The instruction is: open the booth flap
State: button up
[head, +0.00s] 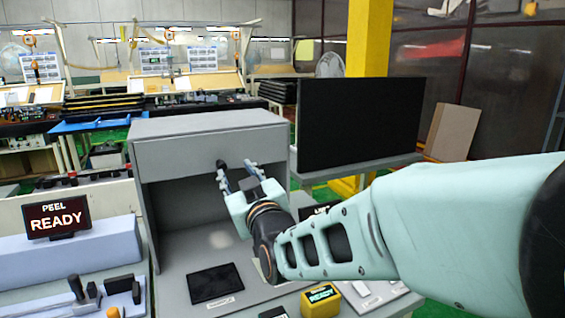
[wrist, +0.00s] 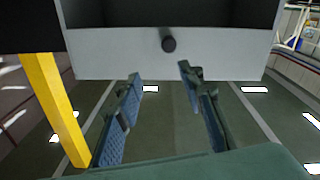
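The booth (head: 145,205) is a grey box with an open front below its flap. The flap (head: 190,150) is a grey panel hanging down across the upper front, and it also fills the top of the wrist view (wrist: 110,52). A dark round knob (head: 221,162) sticks out near the flap's lower edge; the wrist view shows it too (wrist: 168,44). My gripper (head: 235,167) is open and empty in front of the flap. In the wrist view its fingertips (wrist: 160,71) point at the panel, with the knob ahead of the gap. No grip on the knob is visible.
A black screen (head: 360,122) stands right of the booth, with a yellow post (head: 369,40) behind. A READY display (head: 56,217) is at left. A black pad (head: 215,284) and a yellow READY box (head: 321,300) lie low in front.

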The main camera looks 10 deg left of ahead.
aim_at(222, 167)
jog(key=shift+g, duration=0.4)
jog(key=x, duration=0.3)
jog(key=f+p+x, duration=0.1)
jog(key=x, duration=0.2)
jog(key=a+p+x, duration=0.1)
jog(key=x, duration=0.3)
jog(key=shift+s+a+f, duration=0.1)
jog(key=shift+s+f, duration=0.1)
jog(key=shift+s, duration=0.15)
grip_shut()
